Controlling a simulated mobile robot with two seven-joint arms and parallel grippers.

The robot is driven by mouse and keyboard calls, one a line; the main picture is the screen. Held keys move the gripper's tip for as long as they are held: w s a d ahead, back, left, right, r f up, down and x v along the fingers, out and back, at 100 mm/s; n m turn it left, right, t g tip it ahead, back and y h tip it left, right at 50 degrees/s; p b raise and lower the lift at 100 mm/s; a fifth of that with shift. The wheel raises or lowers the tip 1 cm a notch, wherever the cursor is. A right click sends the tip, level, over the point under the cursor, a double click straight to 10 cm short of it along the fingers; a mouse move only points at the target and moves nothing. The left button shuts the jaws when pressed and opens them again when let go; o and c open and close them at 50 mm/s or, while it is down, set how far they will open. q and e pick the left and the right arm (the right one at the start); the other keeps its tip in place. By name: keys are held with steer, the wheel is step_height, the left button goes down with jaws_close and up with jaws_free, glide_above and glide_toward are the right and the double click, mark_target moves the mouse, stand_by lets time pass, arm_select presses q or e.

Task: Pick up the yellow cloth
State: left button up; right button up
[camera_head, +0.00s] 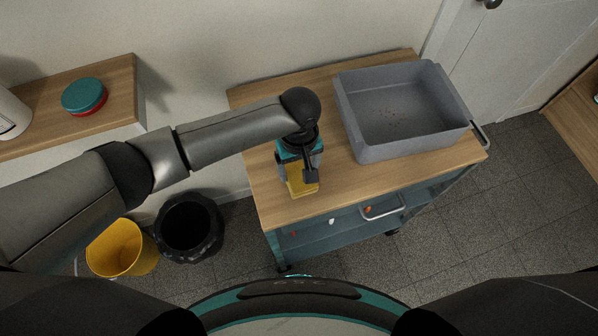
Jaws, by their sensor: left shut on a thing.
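The yellow cloth (303,188) is on the wooden top of the cart, left of the grey bin. My left gripper (304,179) points down over it and is shut on it; the gripper body hides part of the cloth. From this angle I cannot tell whether the cloth touches the cart top or is slightly lifted. My right gripper is not in view.
The grey bin (434,126) stands on the cart top (279,211), right of my left gripper. A yellow bucket (121,248) and a black trash bin (189,226) stand on the floor at left. A shelf (122,100) holds a teal-and-red container (84,96).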

mark_target(299, 172)
arm_select(q)
steer(key=c, duration=0.6)
step_height(299, 172, up, 20)
steer(key=p, duration=0.3)
steer(key=shift+p, duration=0.35)
